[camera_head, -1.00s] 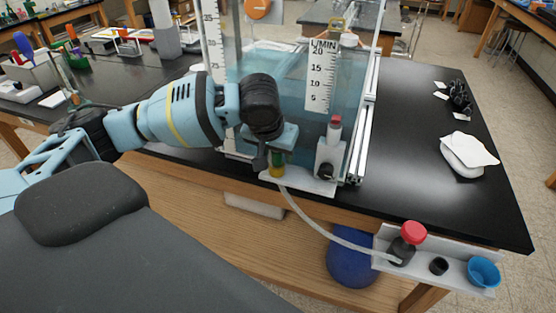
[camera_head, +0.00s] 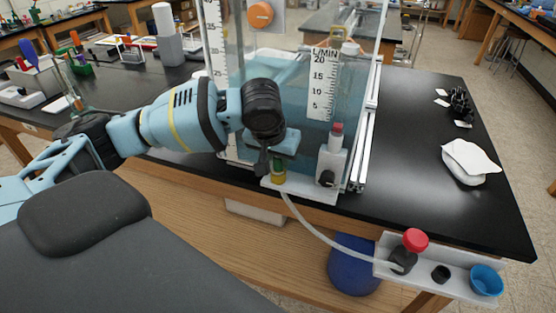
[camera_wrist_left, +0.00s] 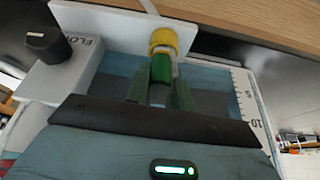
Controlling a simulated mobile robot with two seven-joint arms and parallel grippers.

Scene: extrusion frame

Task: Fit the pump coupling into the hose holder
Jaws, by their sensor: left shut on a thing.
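My left gripper (camera_head: 277,166) is at the front of the water tank, pointing down, just above a white ledge (camera_head: 305,188). It is shut on a green-and-yellow coupling (camera_head: 278,178). In the left wrist view the coupling (camera_wrist_left: 162,66) sits between the fingertips, with its yellow collar beyond them. A pale hose (camera_head: 322,238) runs from the coupling to a dark fitting (camera_head: 403,259) with a red knob on a grey shelf (camera_head: 384,246). That shelf also holds a small black ring (camera_head: 441,273) and a blue cup (camera_head: 486,280). Which part is the hose holder I cannot tell. My right gripper is out of view.
The clear tank with a flow scale (camera_head: 322,85) stands right behind the gripper. A white block with a black knob (camera_head: 327,178) stands close to its right. The bench right of the tank is mostly clear.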

